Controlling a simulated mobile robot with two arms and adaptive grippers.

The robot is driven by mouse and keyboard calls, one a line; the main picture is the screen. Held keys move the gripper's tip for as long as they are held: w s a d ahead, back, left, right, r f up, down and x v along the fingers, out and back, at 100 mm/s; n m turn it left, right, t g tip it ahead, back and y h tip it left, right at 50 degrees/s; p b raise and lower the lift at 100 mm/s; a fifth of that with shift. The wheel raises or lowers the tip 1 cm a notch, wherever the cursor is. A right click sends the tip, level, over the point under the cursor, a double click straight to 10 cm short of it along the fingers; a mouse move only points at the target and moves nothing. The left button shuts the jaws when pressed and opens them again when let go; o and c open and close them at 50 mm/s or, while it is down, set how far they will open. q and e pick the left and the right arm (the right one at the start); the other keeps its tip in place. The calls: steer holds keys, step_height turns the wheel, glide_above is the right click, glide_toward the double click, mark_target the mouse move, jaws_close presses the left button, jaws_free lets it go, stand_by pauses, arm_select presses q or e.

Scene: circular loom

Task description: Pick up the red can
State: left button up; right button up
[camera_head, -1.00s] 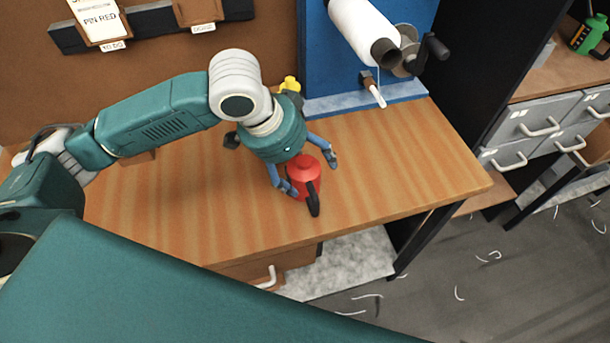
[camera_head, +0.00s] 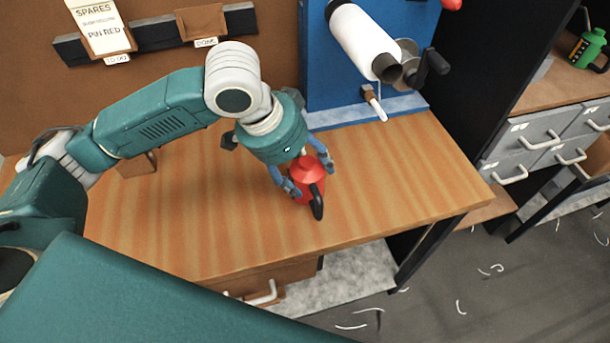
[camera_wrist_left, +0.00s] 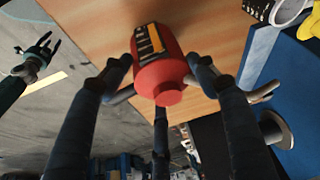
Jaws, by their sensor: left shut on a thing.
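The red can (camera_head: 306,189) is over the wooden workbench near its front edge, with a black handle or spout on its near side. My left gripper (camera_head: 309,177) is shut on the can, with blue-grey fingers on both sides of it. In the left wrist view the can (camera_wrist_left: 161,80) sits between the fingers, and its yellow-and-black label shows. I cannot tell whether its base touches the bench. My right gripper (camera_wrist_left: 38,58) shows small at the left of the left wrist view, its fingers apart and empty.
The wooden bench (camera_head: 400,180) is clear around the can. A blue panel (camera_head: 325,75) with a white roll (camera_head: 350,35) and crank stands behind it. White scraps lie on the floor.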

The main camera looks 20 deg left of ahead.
mark_target(305, 168)
arm_select(q)
step_height(305, 168, up, 17)
stand_by(0.4)
